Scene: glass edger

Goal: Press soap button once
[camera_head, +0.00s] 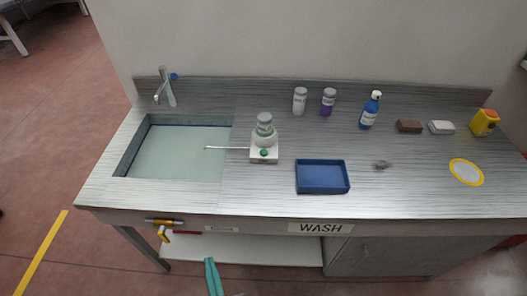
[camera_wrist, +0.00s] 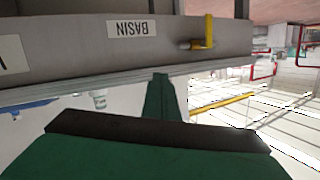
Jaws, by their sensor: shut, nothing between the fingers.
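The soap dispenser (camera_head: 258,140) is a white base with a clear, grey-capped bottle on top, standing right of the basin. Its green button (camera_head: 264,153) is on the front of the base, and a thin spout (camera_head: 228,149) reaches left over the basin (camera_head: 178,152). My gripper (camera_head: 210,263) is teal, with its fingers together and empty. In the head view it is in front of the counter, low and left of the dispenser, and apart from the button. The wrist view is upside down and shows the closed fingers (camera_wrist: 162,80) by the counter's front edge; the button does not show there.
A blue tray (camera_head: 322,190) lies right of the dispenser. Two jars (camera_head: 300,108), a blue bottle (camera_head: 371,112), a brown block (camera_head: 409,126) and a yellow container (camera_head: 484,123) stand farther back. A yellow-handled valve (camera_head: 164,222) sticks out below the counter front, left of my gripper.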

